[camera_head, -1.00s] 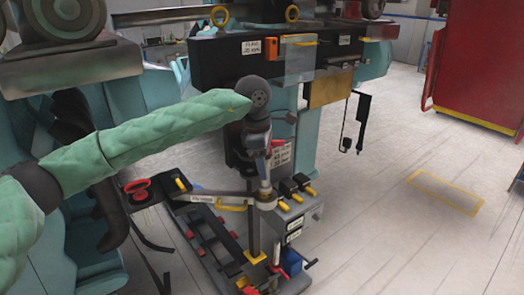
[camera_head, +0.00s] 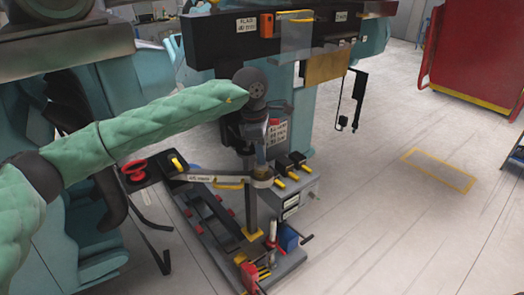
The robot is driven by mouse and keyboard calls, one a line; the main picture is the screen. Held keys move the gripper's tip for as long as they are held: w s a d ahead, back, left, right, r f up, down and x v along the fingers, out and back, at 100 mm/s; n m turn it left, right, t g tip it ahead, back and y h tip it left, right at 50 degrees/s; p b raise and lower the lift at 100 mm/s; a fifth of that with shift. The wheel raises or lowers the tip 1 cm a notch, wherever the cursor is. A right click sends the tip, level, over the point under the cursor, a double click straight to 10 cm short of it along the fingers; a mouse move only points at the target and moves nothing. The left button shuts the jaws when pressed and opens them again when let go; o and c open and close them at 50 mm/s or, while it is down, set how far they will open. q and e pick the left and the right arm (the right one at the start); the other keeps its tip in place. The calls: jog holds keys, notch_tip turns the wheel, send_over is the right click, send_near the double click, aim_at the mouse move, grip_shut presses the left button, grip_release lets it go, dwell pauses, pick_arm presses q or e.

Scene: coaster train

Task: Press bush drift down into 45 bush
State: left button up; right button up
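My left arm in its green quilted sleeve ends in the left gripper (camera_head: 260,150), which points down over the end of a flat metal arm on the bench stand. A short grey metal piece (camera_head: 261,158), possibly the bush drift, shows under the gripper, upright over a round ring (camera_head: 262,179) at the arm's end. Dark gripper parts hide its upper end, and I cannot see the fingertips clearly. The arm carries a small label (camera_head: 200,178) too small to read surely. I cannot tell the 45 bush apart from the ring. My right gripper is out of view.
Black blocks with yellow-ended handles (camera_head: 283,171) stand close right of the ring. A red-handled tool (camera_head: 135,170) lies left. A blue box (camera_head: 288,238) sits low on the stand. A dark labelled beam (camera_head: 215,45) spans behind.

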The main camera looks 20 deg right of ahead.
pick_arm(q)
grip_shut()
jog(key=shift+r+b, duration=0.65)
jog(key=shift+r, duration=0.6)
dwell(0.7)
jog(key=shift+r, duration=0.3)
dwell(0.5)
jog(key=shift+r, duration=1.75)
